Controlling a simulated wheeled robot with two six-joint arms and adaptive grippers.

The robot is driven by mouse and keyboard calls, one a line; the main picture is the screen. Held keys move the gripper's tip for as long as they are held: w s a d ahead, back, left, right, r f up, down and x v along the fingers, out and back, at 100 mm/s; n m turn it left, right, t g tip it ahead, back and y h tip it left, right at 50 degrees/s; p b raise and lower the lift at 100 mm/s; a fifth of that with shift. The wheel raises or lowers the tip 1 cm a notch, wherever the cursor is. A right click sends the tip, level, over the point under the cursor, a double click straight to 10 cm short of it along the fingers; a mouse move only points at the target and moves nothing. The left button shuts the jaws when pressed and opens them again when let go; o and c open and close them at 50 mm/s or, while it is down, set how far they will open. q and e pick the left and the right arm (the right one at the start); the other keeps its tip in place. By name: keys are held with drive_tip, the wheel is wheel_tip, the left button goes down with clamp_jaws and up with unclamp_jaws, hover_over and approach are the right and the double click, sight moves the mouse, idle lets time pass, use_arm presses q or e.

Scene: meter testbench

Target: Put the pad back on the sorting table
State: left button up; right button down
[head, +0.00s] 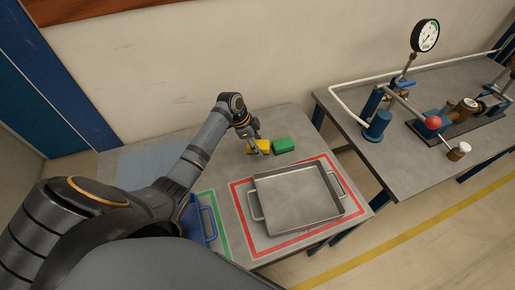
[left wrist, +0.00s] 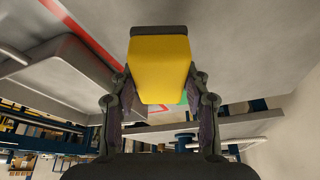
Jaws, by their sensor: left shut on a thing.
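A yellow pad (head: 263,146) is at the back of the grey sorting table (head: 228,170), left of a green block (head: 284,145). My left gripper (head: 254,148) is shut on the yellow pad. In the left wrist view the pad (left wrist: 160,70) sits between both fingers of the gripper (left wrist: 160,88), with a dark layer on its far edge. I cannot tell whether the pad touches the table. My right gripper is not in view.
A metal tray (head: 259,187) with handles stands inside a red outline (head: 238,203). A blue handled container (head: 209,223) is by a green outline, partly behind my arm. A second bench (head: 400,160) on the right carries a gauge (head: 425,36) and pipework.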

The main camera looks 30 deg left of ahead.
use_arm(q)
drive_tip(key=shift+w+f, duration=0.2)
drive_tip(key=shift+f, duration=0.1)
wheel_tip(320, 180, down, 2)
drive_tip(key=shift+f+p, duration=0.2)
drive_tip(key=shift+p, duration=0.4)
drive_tip(key=shift+f, duration=0.3)
drive_tip(key=shift+a, duration=0.1)
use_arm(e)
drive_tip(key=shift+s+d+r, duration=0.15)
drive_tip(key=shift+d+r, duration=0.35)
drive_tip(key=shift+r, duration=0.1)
use_arm(q)
drive_tip(key=shift+f, duration=0.1)
drive_tip(key=shift+f, duration=0.15)
drive_tip(key=o, duration=1)
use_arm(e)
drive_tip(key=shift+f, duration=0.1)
